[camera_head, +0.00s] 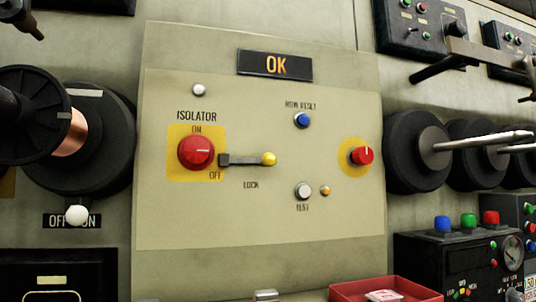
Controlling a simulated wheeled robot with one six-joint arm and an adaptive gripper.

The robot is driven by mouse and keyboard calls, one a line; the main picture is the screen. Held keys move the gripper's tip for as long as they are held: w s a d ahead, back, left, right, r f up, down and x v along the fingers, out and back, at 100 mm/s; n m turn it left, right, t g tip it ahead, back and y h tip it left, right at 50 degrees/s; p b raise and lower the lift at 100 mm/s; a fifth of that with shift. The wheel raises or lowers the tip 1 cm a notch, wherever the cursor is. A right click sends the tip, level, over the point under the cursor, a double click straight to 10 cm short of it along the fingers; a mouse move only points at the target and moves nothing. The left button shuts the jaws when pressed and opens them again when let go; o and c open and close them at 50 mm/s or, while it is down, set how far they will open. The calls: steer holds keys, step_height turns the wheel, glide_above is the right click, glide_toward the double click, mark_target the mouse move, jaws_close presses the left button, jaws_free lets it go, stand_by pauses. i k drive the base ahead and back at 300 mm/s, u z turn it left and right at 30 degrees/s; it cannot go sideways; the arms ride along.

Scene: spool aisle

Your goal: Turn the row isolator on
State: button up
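The row isolator is a red round knob (196,152) on a yellow plate (175,172) at the left of a pale panel. Its white mark points right. ON is printed above the knob and OFF below it, to the right. A dark lock lever (240,160) with a yellow ball end (269,159) lies level just right of the knob, its left end close to the knob's edge; I cannot tell if they touch. The word LOCK is below the lever. My gripper is not in view.
The panel also has a blue button (302,120), a white button (303,191) and a smaller red knob (362,156). Black spools stand left (95,110) and right (408,150), with rods sticking out at right. A red tray (350,291) is at the bottom.

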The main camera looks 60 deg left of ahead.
mark_target(196, 152)
steer(key=z, duration=0.05)
steer(key=k, duration=1.2)
steer(key=u, duration=1.1)
